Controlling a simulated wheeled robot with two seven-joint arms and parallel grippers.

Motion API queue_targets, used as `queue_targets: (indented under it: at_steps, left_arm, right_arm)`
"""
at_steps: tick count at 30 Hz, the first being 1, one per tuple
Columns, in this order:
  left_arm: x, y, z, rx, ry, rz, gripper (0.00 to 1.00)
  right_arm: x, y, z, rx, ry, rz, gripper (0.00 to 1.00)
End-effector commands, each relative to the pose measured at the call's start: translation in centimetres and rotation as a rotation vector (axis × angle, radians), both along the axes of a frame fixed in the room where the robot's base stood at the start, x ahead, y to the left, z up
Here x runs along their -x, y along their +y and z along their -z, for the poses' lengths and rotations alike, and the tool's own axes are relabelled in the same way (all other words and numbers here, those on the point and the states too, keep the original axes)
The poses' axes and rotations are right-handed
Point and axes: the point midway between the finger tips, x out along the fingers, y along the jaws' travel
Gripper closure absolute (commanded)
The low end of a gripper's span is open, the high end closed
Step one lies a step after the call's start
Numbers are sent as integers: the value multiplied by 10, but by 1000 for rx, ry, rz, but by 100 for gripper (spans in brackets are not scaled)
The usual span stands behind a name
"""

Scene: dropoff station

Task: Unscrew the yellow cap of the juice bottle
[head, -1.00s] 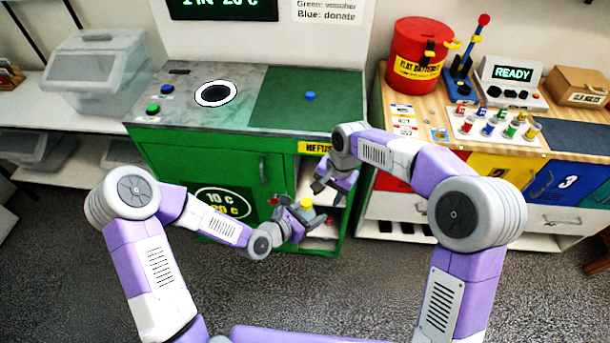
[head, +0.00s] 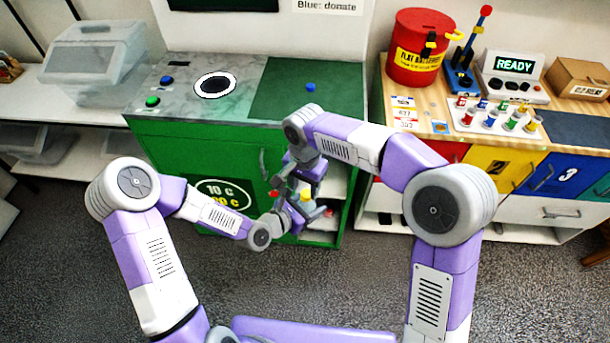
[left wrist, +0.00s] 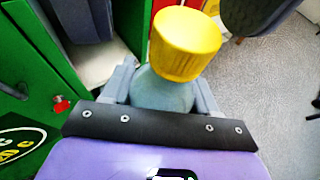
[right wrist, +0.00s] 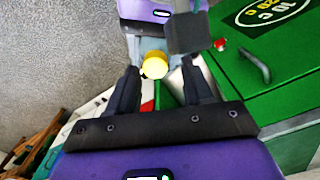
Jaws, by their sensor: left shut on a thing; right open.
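The juice bottle (left wrist: 160,92) is upright, a translucent grey-green body topped by the yellow cap (left wrist: 185,44). My left gripper (head: 301,213) is shut on the bottle below the cap, holding it in front of the green cabinet; its fingers flank the body in the left wrist view. The cap is small and partly covered in the head view (head: 305,194). My right gripper (head: 294,184) is open, just above the bottle. In the right wrist view the yellow cap (right wrist: 155,66) shows between and beyond its fingertips, with no visible contact.
The green cabinet (head: 215,160) stands close behind both grippers, with a door handle (right wrist: 254,65) and a red knob (right wrist: 220,44) nearby. Its open shelves (head: 335,183) are beside the grippers. A counter with colored drawers (head: 497,168) stands at right. Open floor lies in front.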

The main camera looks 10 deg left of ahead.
Motion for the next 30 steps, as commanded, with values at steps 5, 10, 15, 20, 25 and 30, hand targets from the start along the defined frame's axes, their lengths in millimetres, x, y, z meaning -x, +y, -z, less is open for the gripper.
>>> queue_targets:
  at_steps: [5, 10, 15, 20, 25, 30]
  left_arm:
    - [0, 0, 0, 0, 0, 0, 100]
    - [0, 0, 0, 0, 0, 0, 100]
    - [0, 0, 0, 0, 0, 0, 100]
    - [1, -1, 0, 0, 0, 3, 100]
    - [1, -2, 0, 0, -1, 7, 100]
    - [2, -3, -1, 0, -1, 11, 100]
  right_arm:
    - [0, 0, 9, 0, 0, 0, 49]
    - [0, 0, 9, -1, 0, 0, 49]
    - [0, 0, 9, -1, 0, 0, 66]
    - [0, 1, 9, -3, -1, -1, 91]
    - [0, 2, 8, -6, -2, -2, 100]
    - [0, 3, 8, -8, -4, -6, 100]
